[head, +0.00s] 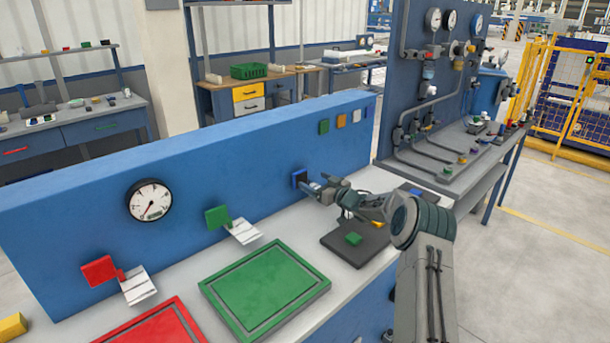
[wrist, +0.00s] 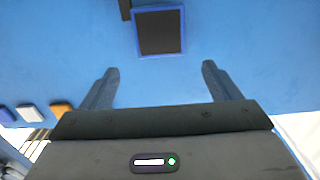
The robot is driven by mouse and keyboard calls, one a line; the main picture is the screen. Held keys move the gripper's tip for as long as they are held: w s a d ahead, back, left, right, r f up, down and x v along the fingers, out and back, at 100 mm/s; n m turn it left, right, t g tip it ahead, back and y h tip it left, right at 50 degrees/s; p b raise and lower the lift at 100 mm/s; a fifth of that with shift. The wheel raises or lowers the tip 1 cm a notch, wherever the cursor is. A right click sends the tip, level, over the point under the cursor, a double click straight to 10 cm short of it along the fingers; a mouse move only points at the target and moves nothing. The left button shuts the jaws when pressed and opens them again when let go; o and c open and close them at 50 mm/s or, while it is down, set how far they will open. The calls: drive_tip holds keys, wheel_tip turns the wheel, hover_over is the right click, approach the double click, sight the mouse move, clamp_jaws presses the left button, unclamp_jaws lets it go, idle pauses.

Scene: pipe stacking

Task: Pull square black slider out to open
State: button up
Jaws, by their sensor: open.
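The square black slider (wrist: 160,32) shows in the wrist view as a dark square with a blue rim on the blue wall panel. It lies beyond my fingertips, near the middle between them. In the head view the blue-rimmed square (head: 299,177) is on the front face of the blue panel, partly behind my gripper (head: 312,187). My gripper points at the panel close to this square. In the wrist view my gripper (wrist: 160,68) is open, its two fingers wide apart with nothing between them. How far the slider stands out from the panel is hard to tell.
The panel (head: 80,215) also carries a gauge (head: 150,201), red (head: 99,271) and green (head: 218,216) blocks and small coloured tiles (head: 341,121). A green-framed tray (head: 265,290) and a dark plate (head: 340,245) with a green piece lie on the worktop below.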

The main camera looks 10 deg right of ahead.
sight(301, 174)
drive_tip(key=shift+p+x, duration=0.4)
drive_tip(key=shift+x, duration=2.65)
